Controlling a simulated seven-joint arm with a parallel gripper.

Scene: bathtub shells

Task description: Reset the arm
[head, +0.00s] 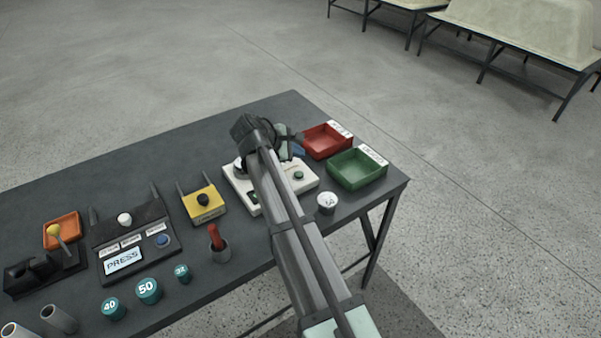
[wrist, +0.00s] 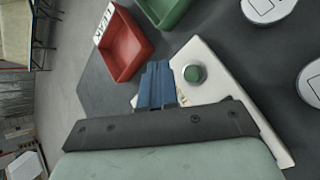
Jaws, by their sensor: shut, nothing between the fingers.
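My gripper (head: 298,149) is over the back of the white device (head: 312,182) on the dark table, near the red tray. Its blue fingers (wrist: 157,86) are together in the wrist view, with nothing seen between them. The white device also shows there, with its green button (wrist: 194,74) just right of the fingertips. My arm reaches from the bottom of the head view across the device and hides its middle. Whether the fingers touch the device cannot be told.
A red tray (head: 327,141) and a green tray (head: 357,170) stand at the table's right end. A white-topped cup (head: 327,203) is near the front edge. A yellow device (head: 204,204), a press (head: 130,238), teal weights (head: 148,290) and an orange tray (head: 62,231) stand left.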

